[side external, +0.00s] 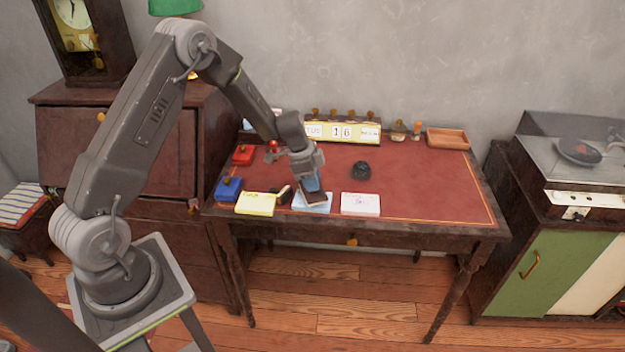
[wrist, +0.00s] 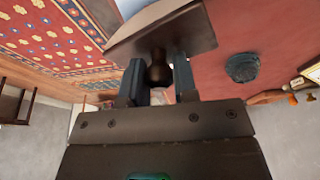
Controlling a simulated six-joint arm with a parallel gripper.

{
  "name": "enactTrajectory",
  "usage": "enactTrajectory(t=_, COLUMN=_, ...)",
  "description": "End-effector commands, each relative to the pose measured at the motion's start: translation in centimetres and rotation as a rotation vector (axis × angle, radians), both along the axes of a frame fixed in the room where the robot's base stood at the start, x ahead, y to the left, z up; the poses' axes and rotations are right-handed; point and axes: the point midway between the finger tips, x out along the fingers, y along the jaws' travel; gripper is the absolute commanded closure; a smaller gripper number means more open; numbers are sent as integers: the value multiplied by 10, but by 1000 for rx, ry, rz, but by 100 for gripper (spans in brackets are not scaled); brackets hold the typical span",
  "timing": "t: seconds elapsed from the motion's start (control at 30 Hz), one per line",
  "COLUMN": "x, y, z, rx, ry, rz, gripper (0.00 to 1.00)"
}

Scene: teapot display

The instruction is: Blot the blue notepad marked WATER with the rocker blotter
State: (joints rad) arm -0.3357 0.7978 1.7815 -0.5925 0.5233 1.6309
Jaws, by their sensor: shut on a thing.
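The light blue notepad (side external: 314,208) lies near the front edge of the red desk top, between a yellow pad and a pinkish-white pad. Its WATER marking is not readable here. My gripper (side external: 308,181) is over this pad, pointing down and slightly tilted. It is shut on the dark knob of the rocker blotter (side external: 313,197). In the wrist view the blotter (wrist: 165,28) shows as a brown wooden body above the fingers (wrist: 158,72). The blotter is over the blue pad and covers part of it; whether it touches the paper I cannot tell.
The yellow notepad (side external: 255,204) is to the left and the pinkish-white notepad (side external: 360,204) to the right. A black round object (side external: 361,170) sits behind. Blue (side external: 228,190) and red (side external: 243,155) boxes stand at left. The desk's right side is clear.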

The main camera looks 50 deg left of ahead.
Motion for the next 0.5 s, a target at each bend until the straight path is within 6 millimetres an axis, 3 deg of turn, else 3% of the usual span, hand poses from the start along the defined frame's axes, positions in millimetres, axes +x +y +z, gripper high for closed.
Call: enactTrajectory(t=0.5, x=0, y=0, z=-3, rx=0, ry=-1, rz=0, gripper=94)
